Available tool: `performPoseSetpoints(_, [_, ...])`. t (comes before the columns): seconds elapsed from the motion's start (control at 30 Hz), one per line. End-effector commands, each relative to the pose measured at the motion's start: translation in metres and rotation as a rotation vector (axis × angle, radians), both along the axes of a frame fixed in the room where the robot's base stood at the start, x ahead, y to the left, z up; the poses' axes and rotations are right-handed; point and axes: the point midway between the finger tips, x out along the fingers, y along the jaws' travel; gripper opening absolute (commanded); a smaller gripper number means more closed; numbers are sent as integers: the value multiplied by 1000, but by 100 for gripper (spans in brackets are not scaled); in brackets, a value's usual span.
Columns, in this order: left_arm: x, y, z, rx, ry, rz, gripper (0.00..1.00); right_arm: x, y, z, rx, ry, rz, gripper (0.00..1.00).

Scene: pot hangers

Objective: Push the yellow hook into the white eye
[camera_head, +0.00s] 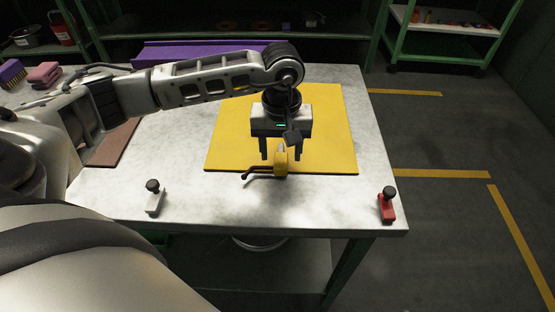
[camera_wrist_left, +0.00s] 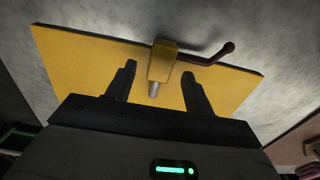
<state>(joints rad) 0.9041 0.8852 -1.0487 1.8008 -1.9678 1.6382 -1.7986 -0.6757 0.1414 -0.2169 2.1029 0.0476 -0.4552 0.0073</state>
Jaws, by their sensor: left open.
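The yellow hook (camera_head: 281,163) is a yellow block with a pale stub and a dark rod ending in a small knob toward the left in the head view. It is at the front edge of the yellow mat. My left gripper (camera_head: 280,157) points down over it, open, with one finger on each side. In the left wrist view the yellow hook (camera_wrist_left: 162,62) shows between the spread fingertips (camera_wrist_left: 158,72), with gaps on both sides. The white eye appears to be the small white piece (camera_head: 154,203) with a black knob at the table's front left; no opening is discernible. My right gripper is not in view.
The yellow mat (camera_head: 335,130) lies on the grey table (camera_head: 230,205). A red piece (camera_head: 387,208) with a black knob stands at the front right corner. A purple object (camera_head: 180,53) lies along the back. The table front between the white and red pieces is clear.

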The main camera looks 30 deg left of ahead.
Motion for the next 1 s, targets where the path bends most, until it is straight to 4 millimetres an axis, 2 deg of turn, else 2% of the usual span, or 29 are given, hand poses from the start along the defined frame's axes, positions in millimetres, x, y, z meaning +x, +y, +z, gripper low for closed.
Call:
performPoseSetpoints(0.1, [0, 0, -8, 0, 0, 0, 53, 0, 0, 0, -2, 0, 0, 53])
performPoseSetpoints(0.3, [0, 0, -8, 1, -1, 0, 53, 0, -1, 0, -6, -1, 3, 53])
performPoseSetpoints(0.37, [0, 0, -8, 1, -1, 0, 39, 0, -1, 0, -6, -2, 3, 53])
performPoseSetpoints(0.5, [0, 0, -8, 1, -1, 0, 2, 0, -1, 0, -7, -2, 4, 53])
performPoseSetpoints(0.83, [1, 0, -6, -1, -3, 0, 2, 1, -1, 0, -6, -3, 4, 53])
performPoseSetpoints(1.0, [1, 0, 6, -1, -4, 0, 2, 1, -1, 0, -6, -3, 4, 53])
